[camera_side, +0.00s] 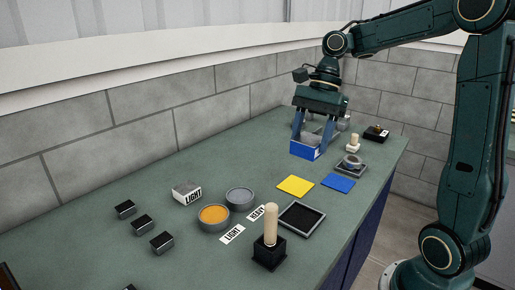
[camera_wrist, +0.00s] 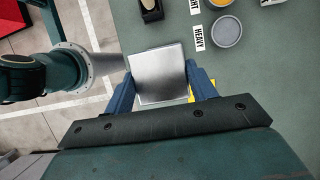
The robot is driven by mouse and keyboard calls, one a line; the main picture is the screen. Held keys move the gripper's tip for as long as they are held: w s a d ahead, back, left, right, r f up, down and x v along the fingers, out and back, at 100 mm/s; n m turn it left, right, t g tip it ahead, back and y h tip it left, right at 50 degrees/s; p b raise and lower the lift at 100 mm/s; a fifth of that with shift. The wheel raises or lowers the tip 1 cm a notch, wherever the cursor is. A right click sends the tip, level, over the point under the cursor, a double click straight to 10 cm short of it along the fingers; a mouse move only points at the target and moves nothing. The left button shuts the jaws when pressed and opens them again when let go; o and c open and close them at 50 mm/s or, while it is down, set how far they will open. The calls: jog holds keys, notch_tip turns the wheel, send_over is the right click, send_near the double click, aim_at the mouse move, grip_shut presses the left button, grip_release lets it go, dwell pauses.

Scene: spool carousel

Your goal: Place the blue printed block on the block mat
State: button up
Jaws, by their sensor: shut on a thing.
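My gripper (camera_side: 311,138) is shut on a block with blue sides (camera_side: 304,149), at the back of the bench in the side view. The wrist view shows the block's plain silver-grey top (camera_wrist: 158,73) between my two blue fingers (camera_wrist: 158,84). I cannot see any print on it. It appears held above the bench, but the gap is hard to judge. In the side view a flat yellow square (camera_side: 295,186) and a flat blue square (camera_side: 338,183) lie in front of it. I cannot tell which flat square is the block mat. A yellow sliver (camera_wrist: 190,94) shows beside the block in the wrist view.
A black pad in a grey frame (camera_side: 301,218), a wooden-handled tool in a black base (camera_side: 270,246), two round dishes (camera_side: 213,216) and LIGHT and HEAVY labels stand nearer. A grey round-topped fixture (camera_side: 350,164) and a small peg (camera_side: 353,143) are close right of the block.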

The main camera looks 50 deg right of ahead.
notch_tip(320, 180, down, 20)
jog(key=shift+r, duration=0.2)
dwell(0.9)
jog(key=shift+f, duration=0.1)
jog(key=o, duration=1.2)
jog(key=shift+o, duration=0.2)
jog(key=v, duration=1.2)
